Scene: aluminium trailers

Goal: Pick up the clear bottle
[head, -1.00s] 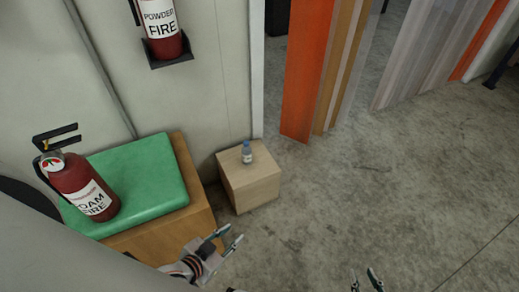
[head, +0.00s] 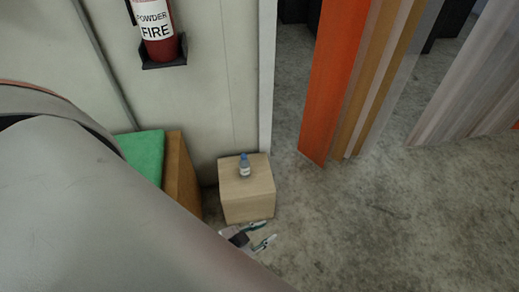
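The clear bottle (head: 244,166) is small, with a blue cap and a pale label. It stands upright on top of a light wooden box (head: 248,203) against the wall. My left gripper (head: 270,234) is in front of the box's lower front, nearer to me and lower in the picture than the bottle. Its two fingers are spread apart with nothing between them, and it is clear of the bottle. My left arm covers the lower left of the view. My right gripper does not show.
A green cushion (head: 145,155) on a wooden bench (head: 181,178) is left of the box, partly hidden by my arm. A powder fire extinguisher (head: 155,22) hangs on the wall above. Orange and clear strips (head: 335,85) hang at right. The concrete floor (head: 400,220) at right is clear.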

